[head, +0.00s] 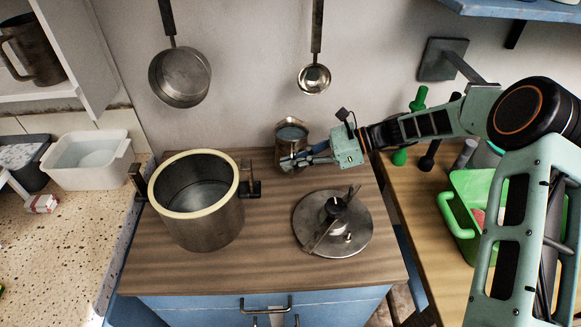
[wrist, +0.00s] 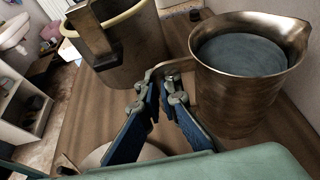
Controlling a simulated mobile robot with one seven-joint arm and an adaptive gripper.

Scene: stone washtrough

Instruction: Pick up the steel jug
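The steel jug (head: 291,135) stands upright at the back of the wooden worktop, near the wall. In the wrist view the jug (wrist: 240,95) fills the upper right, with its spout to the right and its handle (wrist: 172,66) toward my fingers. A grey-blue surface shows inside its mouth. My gripper (head: 291,162) reaches in from the right, in front of the jug. In the wrist view my gripper (wrist: 160,88) has its blue-padded fingers apart, with the tips close to the handle. I cannot tell whether they touch it.
A large pot (head: 197,220) with a pale rim stands left of the jug. A round metal lid (head: 310,225) lies in front. A pan (head: 180,78) and a ladle (head: 314,78) hang on the wall. A green container (head: 458,215) is at right. The worktop's front is clear.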

